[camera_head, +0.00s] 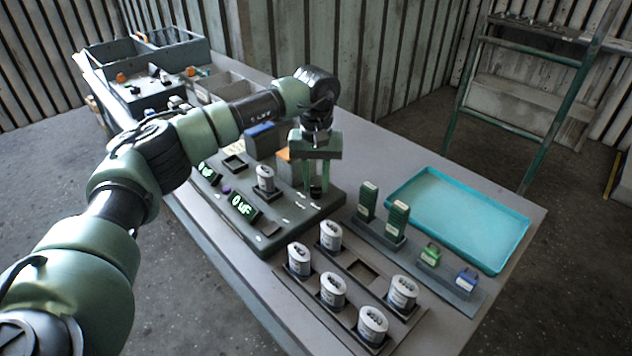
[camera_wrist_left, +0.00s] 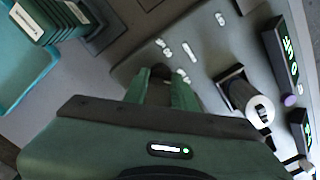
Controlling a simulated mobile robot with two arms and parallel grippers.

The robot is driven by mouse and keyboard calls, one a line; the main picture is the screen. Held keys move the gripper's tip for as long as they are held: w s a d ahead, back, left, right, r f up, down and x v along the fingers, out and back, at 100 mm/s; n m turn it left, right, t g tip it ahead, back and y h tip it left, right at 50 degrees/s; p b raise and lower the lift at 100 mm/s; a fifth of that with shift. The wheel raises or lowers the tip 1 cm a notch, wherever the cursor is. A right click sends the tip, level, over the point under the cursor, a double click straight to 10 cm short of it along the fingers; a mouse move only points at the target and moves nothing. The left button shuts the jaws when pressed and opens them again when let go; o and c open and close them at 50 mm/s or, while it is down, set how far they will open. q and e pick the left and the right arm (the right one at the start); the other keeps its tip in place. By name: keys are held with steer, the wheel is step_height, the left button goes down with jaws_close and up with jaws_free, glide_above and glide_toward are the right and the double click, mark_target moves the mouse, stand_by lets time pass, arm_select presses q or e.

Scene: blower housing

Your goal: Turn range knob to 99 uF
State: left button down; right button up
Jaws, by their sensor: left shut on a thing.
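The dark range knob (camera_head: 316,191) sits on the near right part of the grey-green tester panel (camera_head: 285,228). My left gripper (camera_head: 316,186) points down over it, with its green fingers shut on the knob. In the left wrist view the dark top of the knob (camera_wrist_left: 161,71) shows between the fingertips (camera_wrist_left: 163,88), with white marks beside it that are too small to read. A display (camera_head: 243,207) on the panel glows green and seems to read 0 uF. A white-and-grey capacitor (camera_head: 265,178) stands in a socket on the panel. My right gripper is not in view.
A rack with several capacitors (camera_head: 333,290) stands in front. Beside it are a strip of green boards and padlock-like blocks (camera_head: 430,254) and an empty teal tray (camera_head: 460,215). Grey bins (camera_head: 150,85) stand at the far left. A small purple button (camera_wrist_left: 289,100) is near the display.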

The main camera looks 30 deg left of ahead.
arm_select(q)
steer(key=shift+r, duration=0.1)
stand_by(0.3)
steer(key=c, duration=1.1)
jaws_free()
steer(key=shift+c, duration=0.2)
step_height(320, 180, up, 8)
steer(key=shift+f+b, duration=0.15)
steer(key=shift+b, duration=0.5)
